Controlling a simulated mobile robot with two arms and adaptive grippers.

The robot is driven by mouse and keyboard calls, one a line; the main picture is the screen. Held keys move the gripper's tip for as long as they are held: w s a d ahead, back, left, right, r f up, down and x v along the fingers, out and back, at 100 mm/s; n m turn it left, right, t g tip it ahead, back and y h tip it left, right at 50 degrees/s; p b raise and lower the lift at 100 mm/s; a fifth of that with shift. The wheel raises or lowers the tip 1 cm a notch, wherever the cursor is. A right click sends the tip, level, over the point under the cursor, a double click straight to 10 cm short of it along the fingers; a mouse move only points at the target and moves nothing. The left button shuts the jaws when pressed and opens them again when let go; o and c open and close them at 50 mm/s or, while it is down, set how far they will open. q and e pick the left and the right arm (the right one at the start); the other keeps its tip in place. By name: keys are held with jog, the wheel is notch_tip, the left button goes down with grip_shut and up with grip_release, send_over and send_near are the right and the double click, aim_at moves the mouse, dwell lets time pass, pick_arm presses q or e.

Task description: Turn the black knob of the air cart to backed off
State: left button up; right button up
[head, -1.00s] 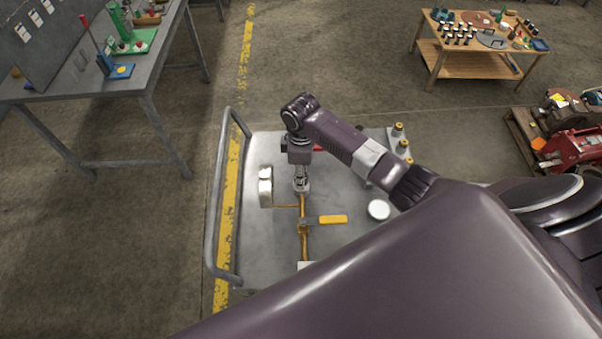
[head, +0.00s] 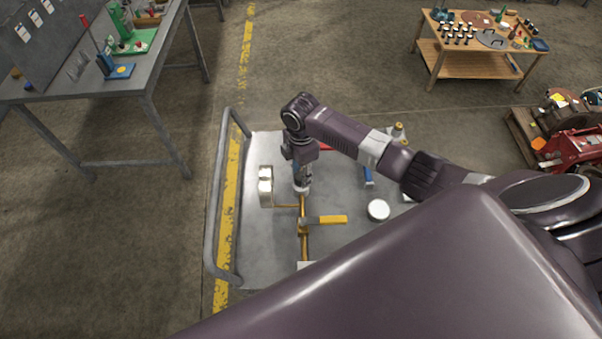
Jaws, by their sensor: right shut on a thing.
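The air cart (head: 255,235) is a grey flat-topped cart with a tubular handle on its left side. A brass pipe (head: 304,240) runs along its top, with a yellow lever (head: 328,220) pointing right. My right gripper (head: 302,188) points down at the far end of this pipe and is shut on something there. The black knob itself is hidden by the gripper and wrist, so its turn position cannot be read. My left gripper is not in view.
On the cart are a white gauge-like disc (head: 378,210), a pale block (head: 265,186) and a blue item (head: 368,176). A grey workbench (head: 110,85) stands at left, a wooden table (head: 470,65) at back right, and red machinery (head: 575,145) on a pallet at right.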

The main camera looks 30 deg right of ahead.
jog(key=shift+w, duration=0.1)
dwell(0.3)
jog(key=o, duration=1.2)
jog(key=shift+c, duration=0.2)
jog(key=shift+r, duration=0.15)
notch_tip(320, 180, up, 12)
jog(key=shift+f, duration=0.2)
